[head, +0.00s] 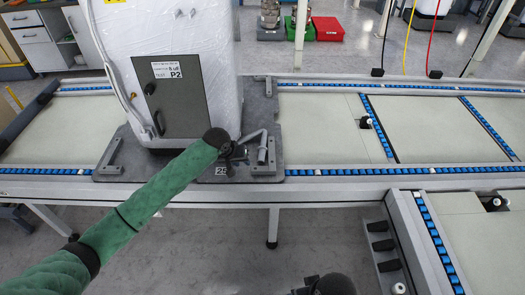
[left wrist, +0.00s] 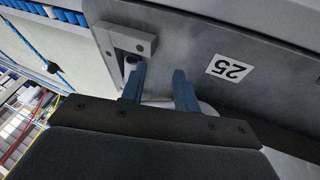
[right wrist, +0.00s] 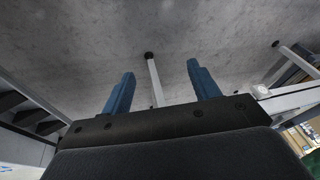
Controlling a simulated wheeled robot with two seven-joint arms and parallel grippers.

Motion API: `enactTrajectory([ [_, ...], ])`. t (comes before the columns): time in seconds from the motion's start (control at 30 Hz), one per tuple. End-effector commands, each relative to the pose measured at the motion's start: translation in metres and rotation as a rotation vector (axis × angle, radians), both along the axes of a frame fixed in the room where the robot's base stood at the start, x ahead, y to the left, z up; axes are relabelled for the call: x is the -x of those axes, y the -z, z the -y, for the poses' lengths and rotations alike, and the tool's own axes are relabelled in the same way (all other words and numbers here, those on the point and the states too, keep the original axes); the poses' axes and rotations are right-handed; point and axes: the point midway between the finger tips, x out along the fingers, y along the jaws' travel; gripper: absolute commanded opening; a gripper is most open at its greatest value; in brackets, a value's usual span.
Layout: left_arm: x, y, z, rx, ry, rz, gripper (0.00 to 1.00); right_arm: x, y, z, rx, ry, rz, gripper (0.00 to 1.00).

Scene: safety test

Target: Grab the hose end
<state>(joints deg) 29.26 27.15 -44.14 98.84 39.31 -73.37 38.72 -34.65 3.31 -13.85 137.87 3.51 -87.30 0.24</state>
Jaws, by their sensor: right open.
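A pale hose (head: 113,70) hangs down the left side of a white-wrapped machine (head: 165,35); I cannot make out its free end clearly. My left gripper (head: 238,154) is low over the grey base plate, at the machine's lower right corner, beside a grey bracket with a tube-like part (head: 262,153). In the left wrist view its fingers (left wrist: 159,72) stand partly apart. A pale curved piece (left wrist: 155,101) shows low between them; I cannot tell whether they touch it. My right gripper (right wrist: 160,70) is open and empty above the floor.
The grey base plate (head: 115,170) rests on a conveyor (head: 330,125) with blue rollers. A second conveyor (head: 485,245) stands at the front right. Red and green bins (head: 328,29) sit behind. Bare floor (head: 200,245) lies in front of the line.

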Motion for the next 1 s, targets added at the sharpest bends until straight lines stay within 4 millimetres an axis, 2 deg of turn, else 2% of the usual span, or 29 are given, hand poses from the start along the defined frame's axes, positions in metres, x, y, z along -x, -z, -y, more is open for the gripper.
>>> enactTrajectory([
  [0.3,-0.041,-0.002,0.038,-0.001,0.001,0.0,0.31,0.004,-0.012,0.01,0.021,0.009,-0.024,0.61],
  [0.7,-0.062,-0.002,0.059,-0.001,0.001,0.002,0.31,0.007,-0.016,0.015,0.034,0.013,-0.042,0.61],
  [1.0,-0.075,0.037,0.071,-0.003,0.0,-0.001,0.31,0.011,-0.028,0.022,0.051,0.02,-0.059,0.61],
])
